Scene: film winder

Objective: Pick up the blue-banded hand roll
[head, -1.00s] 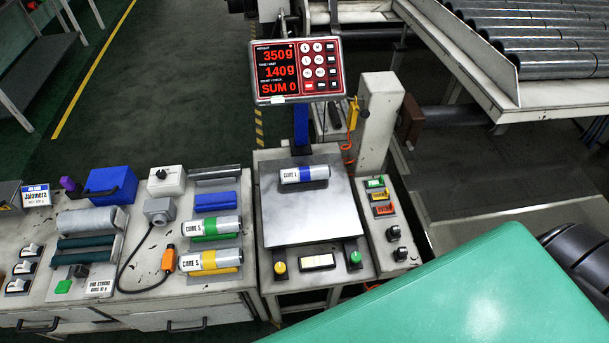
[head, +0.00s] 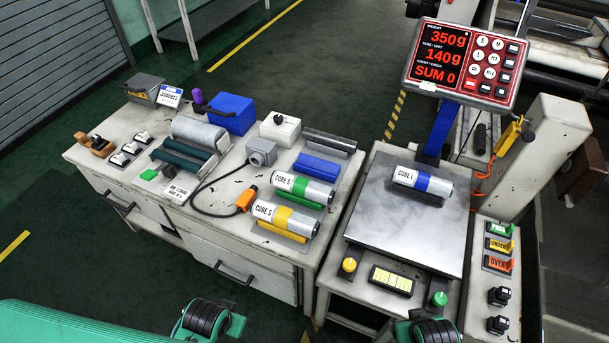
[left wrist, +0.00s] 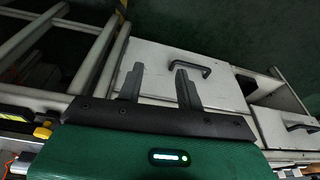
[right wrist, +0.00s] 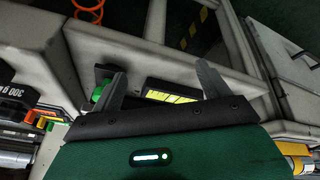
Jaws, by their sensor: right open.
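The blue-banded hand roll (head: 422,181) lies on its side on the metal scale plate (head: 400,233), labelled CORE L, with a white body and silver end. Nothing holds it. My left gripper (left wrist: 160,70) is open and empty, with drawer fronts behind its fingers in the left wrist view. My right gripper (right wrist: 160,70) is open and empty, with the scale's front panel behind its fingers in the right wrist view. Neither gripper's fingers show in the head view. I cannot make out the blue-banded roll in either wrist view.
Left of the scale, a green-banded roll (head: 304,190) and a yellow-banded roll (head: 284,219) rest on holders. The scale display (head: 466,64) reads 350g and stands behind the plate. A post (head: 549,151) and a button panel (head: 499,263) are at the right.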

